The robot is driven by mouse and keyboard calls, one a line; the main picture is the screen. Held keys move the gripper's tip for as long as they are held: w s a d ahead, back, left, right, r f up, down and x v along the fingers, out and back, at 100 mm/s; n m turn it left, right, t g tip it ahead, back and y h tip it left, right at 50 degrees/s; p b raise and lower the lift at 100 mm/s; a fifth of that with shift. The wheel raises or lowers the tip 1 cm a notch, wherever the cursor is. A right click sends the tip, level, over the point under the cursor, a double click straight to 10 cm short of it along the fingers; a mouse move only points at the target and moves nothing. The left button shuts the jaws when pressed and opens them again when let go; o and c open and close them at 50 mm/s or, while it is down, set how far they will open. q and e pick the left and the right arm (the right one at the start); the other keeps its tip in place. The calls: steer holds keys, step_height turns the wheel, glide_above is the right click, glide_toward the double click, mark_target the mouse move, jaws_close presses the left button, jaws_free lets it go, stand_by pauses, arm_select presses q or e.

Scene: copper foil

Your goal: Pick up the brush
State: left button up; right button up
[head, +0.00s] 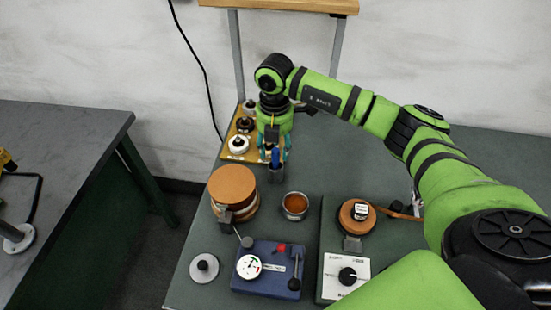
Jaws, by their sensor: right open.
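A blue upright handle, seemingly the brush (275,157), stands in a small dark grey holder (276,174) toward the back of the green-grey table. Its lower end is hidden in the holder. My right gripper (273,153) points down over it, with its teal fingers open on either side of the blue handle. I cannot tell whether the fingers touch it. My left gripper is not in view.
A wooden board (229,152) with black and white knobs lies just left of the holder. In front are a copper-topped drum (232,185), a small cup (295,206), a blue gauge box (267,279) and a copper foil roll (349,218).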

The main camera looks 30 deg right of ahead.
mark_target(276, 167)
step_height(276, 167, down, 4)
steer(key=shift+s+d+r+p, duration=0.1)
steer(key=shift+s+r+p, duration=0.05)
steer(key=shift+p, duration=0.7)
steer(key=shift+f, duration=0.3)
jaws_close()
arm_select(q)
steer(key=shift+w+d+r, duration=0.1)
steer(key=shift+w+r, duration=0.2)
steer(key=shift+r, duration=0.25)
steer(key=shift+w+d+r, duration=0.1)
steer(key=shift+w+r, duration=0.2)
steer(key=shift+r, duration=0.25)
arm_select(e)
steer(key=shift+r, duration=0.1)
step_height(276, 167, up, 9)
steer(key=b, duration=0.3)
steer(key=shift+r+b, duration=0.1)
steer(key=shift+b, duration=0.2)
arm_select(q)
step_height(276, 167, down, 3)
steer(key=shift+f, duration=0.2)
arm_select(e)
steer(key=shift+r, duration=0.3)
